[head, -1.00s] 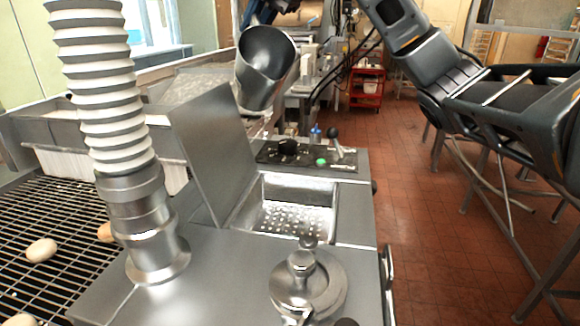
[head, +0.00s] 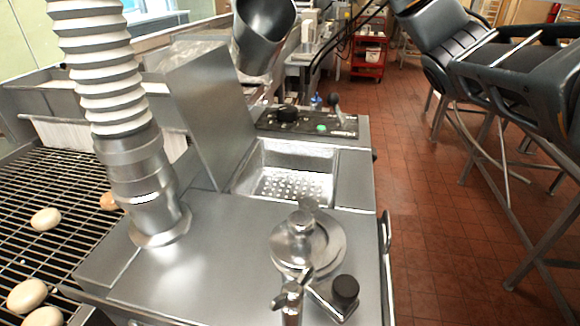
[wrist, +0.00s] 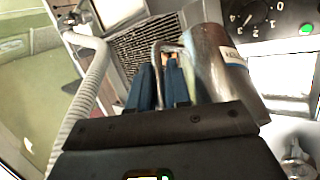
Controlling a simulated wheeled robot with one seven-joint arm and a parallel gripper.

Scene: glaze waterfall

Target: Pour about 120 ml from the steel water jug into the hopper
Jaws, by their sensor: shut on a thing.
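The steel water jug (head: 262,38) hangs above the back of the machine at the top of the head view, tilted, with its wide mouth up; the frame cuts its upper part. In the wrist view the jug (wrist: 212,58) stands beside my gripper (wrist: 162,72), whose blue fingers are shut on its handle. My gripper is out of the head view. The hopper (head: 268,158) is an open steel basin with a perforated floor in the machine top, below and in front of the jug. No water stream shows, and the water inside the jug cannot be seen.
An upright steel lid (head: 213,110) stands left of the hopper. A control panel (head: 305,122) with knobs lies behind it. A ribbed white hose (head: 105,70) rises at left, and a round steel cap (head: 305,245) sits in front. Doughnut-like pieces lie on the left rack (head: 70,190).

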